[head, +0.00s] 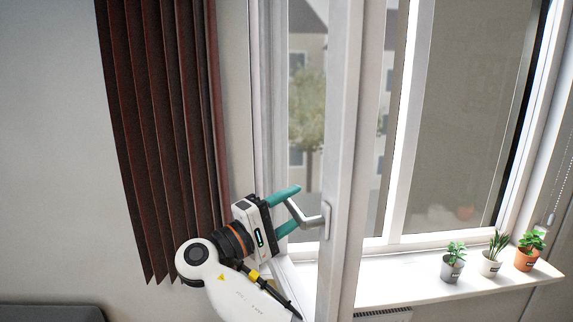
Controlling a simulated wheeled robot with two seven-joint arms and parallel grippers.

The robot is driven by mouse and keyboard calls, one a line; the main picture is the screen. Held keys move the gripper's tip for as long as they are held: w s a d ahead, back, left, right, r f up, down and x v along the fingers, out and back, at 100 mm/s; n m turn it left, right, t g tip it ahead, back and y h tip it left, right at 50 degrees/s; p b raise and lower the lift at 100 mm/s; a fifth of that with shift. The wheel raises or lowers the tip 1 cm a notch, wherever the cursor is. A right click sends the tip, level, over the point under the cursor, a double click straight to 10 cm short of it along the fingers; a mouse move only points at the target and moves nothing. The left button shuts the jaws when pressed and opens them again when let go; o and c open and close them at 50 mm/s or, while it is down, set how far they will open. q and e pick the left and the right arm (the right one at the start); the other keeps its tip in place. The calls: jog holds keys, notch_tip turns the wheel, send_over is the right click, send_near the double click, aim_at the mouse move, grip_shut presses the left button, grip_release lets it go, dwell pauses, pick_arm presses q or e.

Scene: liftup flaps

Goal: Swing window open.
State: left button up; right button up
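The window sash (345,110) is a white frame with glass, in the middle of the head view. It stands out from the fixed frame into the room, its lower end reaching in front of the sill. Its grey-white handle (312,220) sticks out to the left. Whether a finger touches the handle I cannot tell.
Several potted plants (491,262) stand on the white sill (400,288) at the right. A dark red pleated curtain (160,130) hangs to the left of the window. A fixed pane (470,120) is at the right. A dark grey object (50,313) is at the lower left.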

jog(key=shift+w+a+f, duration=0.1)
jog(key=shift+w+f, duration=0.1)
jog(key=shift+w, duration=0.05)
